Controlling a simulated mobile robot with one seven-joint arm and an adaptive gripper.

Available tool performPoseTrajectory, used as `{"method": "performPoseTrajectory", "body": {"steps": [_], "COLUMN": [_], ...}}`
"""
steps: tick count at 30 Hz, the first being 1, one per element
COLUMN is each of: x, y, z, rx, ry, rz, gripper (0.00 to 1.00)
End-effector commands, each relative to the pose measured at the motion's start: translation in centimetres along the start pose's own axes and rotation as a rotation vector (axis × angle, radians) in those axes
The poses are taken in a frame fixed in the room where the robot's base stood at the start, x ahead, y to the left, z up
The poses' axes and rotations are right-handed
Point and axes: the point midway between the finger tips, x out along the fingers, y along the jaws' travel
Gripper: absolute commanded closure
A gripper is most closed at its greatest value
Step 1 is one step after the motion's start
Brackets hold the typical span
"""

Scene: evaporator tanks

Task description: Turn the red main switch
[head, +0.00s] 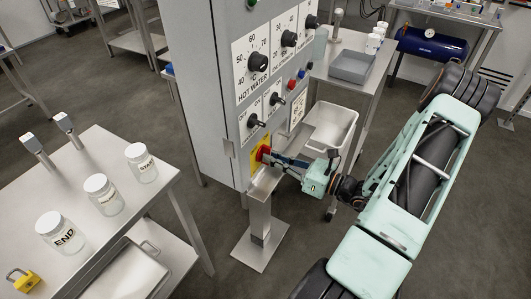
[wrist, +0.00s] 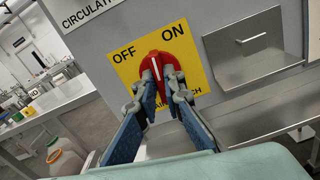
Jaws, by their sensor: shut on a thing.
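The red main switch (wrist: 161,64) is a round knob on a yellow plate (wrist: 126,70) marked OFF on the left and ON on the right. The plate looks tilted in the wrist view. The knob's white line points up between the two words, slightly left of straight up in the picture. My gripper (wrist: 162,88) is shut on the knob, one finger on each side, hiding some of the plate's lower lettering. In the head view the switch (head: 263,153) sits low on the grey cabinet's front, with my gripper (head: 270,157) reaching it from the right.
The grey cabinet (head: 205,80) carries black dials above the switch. A steel pedestal (head: 259,215) stands just below my gripper. A steel tub (head: 330,128) is close behind it. A table (head: 120,230) with jars and a yellow padlock (head: 24,280) stands left.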

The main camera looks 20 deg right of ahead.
Motion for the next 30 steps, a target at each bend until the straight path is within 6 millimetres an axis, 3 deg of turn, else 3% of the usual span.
{"method": "performPoseTrajectory", "body": {"steps": [5, 14, 21, 30], "x": [-0.04, -0.04, -0.04, -0.04], "y": [0.04, 0.01, 0.04, 0.01], "z": [0.14, 0.01, 0.14, -0.02], "rx": [0.126, 0.143, 0.302, 0.321], "ry": [0.002, 0.001, 0.002, 0.002], "rz": [-0.001, -0.001, -0.001, -0.001], "gripper": [1.00, 1.00, 1.00, 1.00]}}
